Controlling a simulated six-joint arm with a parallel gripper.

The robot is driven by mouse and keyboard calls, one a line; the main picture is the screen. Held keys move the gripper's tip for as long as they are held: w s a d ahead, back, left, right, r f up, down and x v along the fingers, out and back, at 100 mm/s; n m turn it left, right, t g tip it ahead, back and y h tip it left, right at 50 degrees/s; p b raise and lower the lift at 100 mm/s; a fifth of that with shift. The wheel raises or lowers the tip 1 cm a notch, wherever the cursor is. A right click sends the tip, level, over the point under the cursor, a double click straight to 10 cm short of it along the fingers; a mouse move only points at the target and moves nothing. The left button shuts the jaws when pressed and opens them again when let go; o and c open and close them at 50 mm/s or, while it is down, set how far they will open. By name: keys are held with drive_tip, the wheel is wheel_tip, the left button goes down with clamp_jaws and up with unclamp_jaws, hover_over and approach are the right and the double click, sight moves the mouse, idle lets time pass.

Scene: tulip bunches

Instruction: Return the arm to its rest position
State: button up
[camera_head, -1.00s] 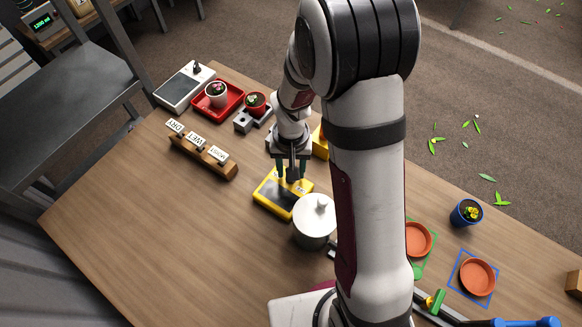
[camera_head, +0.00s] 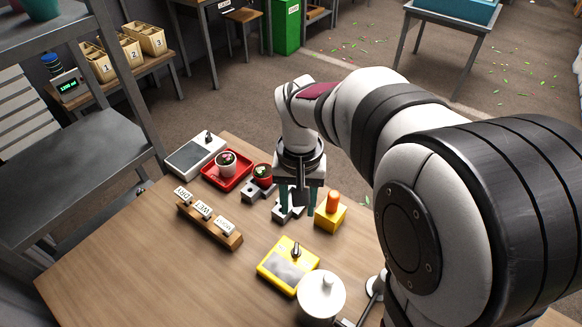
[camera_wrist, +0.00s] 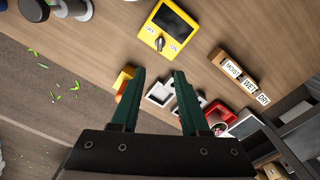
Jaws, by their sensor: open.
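My gripper (camera_head: 297,203) points down above the far part of the wooden table (camera_head: 130,262). Its two green fingers are apart with nothing held between them; they also show in the wrist view (camera_wrist: 155,84). Behind the fingers in the head view is a grey metal block (camera_head: 283,213), partly hidden by them. A yellow block with an orange top (camera_head: 330,212) stands just right of the fingers. My arm hides the right part of the table in the head view.
A yellow switch box (camera_head: 287,268) and a white lidded pot (camera_head: 321,296) stand nearer. Bare table lies front left.

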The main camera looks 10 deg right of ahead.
idle(0.3)
drive_tip(key=s+r+m+y, duration=0.1)
drive_tip(key=s+r+m, duration=0.1)
drive_tip(key=s, duration=1.8)
drive_tip(key=shift+s+a+m+y, duration=0.2)
drive_tip(key=shift+s+m+y, duration=0.05)
drive_tip(key=shift+m+y, duration=0.15)
